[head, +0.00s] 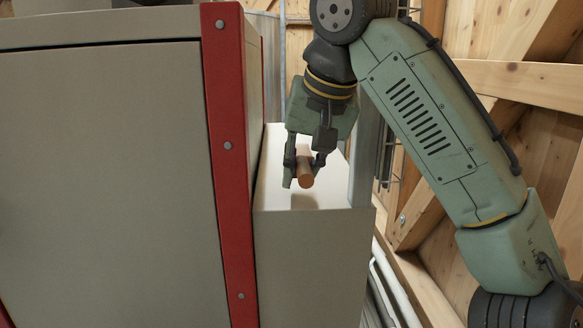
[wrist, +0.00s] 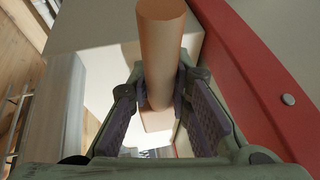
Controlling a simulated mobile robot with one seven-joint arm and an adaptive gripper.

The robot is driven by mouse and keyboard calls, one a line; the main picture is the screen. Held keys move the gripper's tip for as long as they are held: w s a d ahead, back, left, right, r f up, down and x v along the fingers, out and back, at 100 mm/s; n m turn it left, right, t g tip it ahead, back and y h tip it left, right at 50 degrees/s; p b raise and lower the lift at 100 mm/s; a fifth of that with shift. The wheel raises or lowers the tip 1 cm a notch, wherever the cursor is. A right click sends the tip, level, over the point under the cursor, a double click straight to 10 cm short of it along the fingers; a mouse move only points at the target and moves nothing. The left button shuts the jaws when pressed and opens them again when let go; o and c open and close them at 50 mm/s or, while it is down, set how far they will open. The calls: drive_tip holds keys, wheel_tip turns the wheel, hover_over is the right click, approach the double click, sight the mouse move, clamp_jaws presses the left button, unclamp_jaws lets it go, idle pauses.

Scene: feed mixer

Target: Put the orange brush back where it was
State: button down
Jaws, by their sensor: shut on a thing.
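My gripper (head: 304,172) is shut on the orange brush (head: 306,180), a wooden-orange rounded handle whose end faces the head camera. In the wrist view the brush (wrist: 160,50) runs between the two fingers, its near end toward the top of the picture. Bristles are not clearly visible. The gripper points down over the top of a white box-like cabinet (head: 310,250) beside the mixer. A shadow lies on the white top below the brush, and the brush seems a little above it.
The large grey mixer housing (head: 110,180) with a red riveted edge (head: 229,150) stands close on the left. A grey post (head: 366,150) rises just right of the gripper. Wooden wall beams (head: 520,85) and white pipes (head: 392,285) lie at the right.

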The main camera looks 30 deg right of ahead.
drive_tip(key=p, duration=0.2)
hover_over(292, 189)
drive_tip(key=shift+f, duration=0.5)
drive_tip(key=shift+f+b, duration=0.35)
drive_tip(key=shift+f, duration=1.4)
drive_tip(key=shift+f, duration=0.15)
drive_tip(key=c, duration=1.5)
unclamp_jaws()
drive_tip(key=shift+r, duration=0.25)
drive_tip(key=v, duration=1.2)
drive_tip(key=shift+f+p, duration=0.1)
drive_tip(key=shift+p, duration=0.25)
